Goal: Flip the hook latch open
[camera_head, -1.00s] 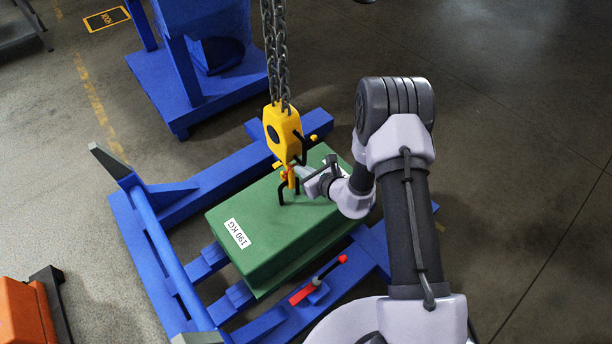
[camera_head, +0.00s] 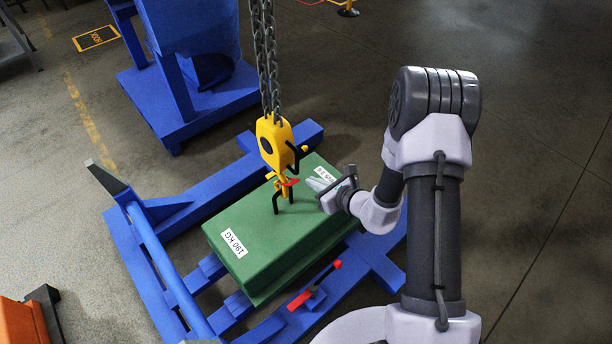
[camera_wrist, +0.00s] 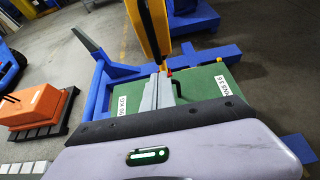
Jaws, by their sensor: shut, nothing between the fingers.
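The yellow hook block (camera_head: 275,142) hangs on chains above the green weight (camera_head: 262,228), which is marked 190 KG. The latch's exact angle is hard to tell at this size. My gripper (camera_head: 311,184) is shut and empty, just right of the hook and apart from it, over the weight. In the wrist view my grey fingers (camera_wrist: 156,92) partly cover the weight below the yellow block (camera_wrist: 153,30).
A blue frame (camera_head: 180,205) surrounds the weight, with a red-handled lever (camera_head: 318,285) at its front. Another blue fixture (camera_head: 190,60) stands behind. An orange block (camera_wrist: 40,106) on a dark pallet lies to the left. The floor at right is open.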

